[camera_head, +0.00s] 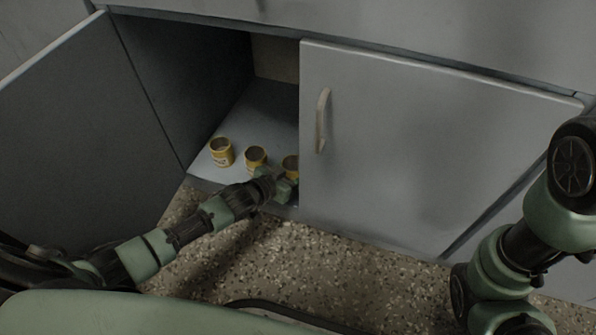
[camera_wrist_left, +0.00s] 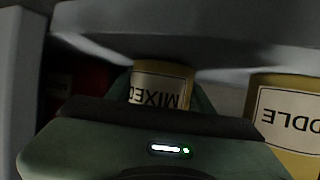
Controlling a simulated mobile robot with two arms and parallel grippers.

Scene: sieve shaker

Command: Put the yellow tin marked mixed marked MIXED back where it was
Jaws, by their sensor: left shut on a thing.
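The yellow tin marked MIXED (camera_wrist_left: 160,88) is between the fingers of my left gripper in the left wrist view, its label upside down in the picture. In the head view this tin (camera_head: 291,161) is the rightmost of three yellow tins, by the cupboard's front edge. My left gripper (camera_head: 284,186) is shut on it and partly hides it. I cannot tell whether its base touches the cupboard floor. My right arm shows at the right, but its gripper is out of view.
A yellow tin with a label ending in DDLE (camera_wrist_left: 290,118) stands beside the held tin; another yellow tin (camera_head: 221,153) stands farther left on the cupboard floor (camera_head: 203,165). The left door (camera_head: 80,130) is open; the right door (camera_head: 420,150) is shut, close by my gripper.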

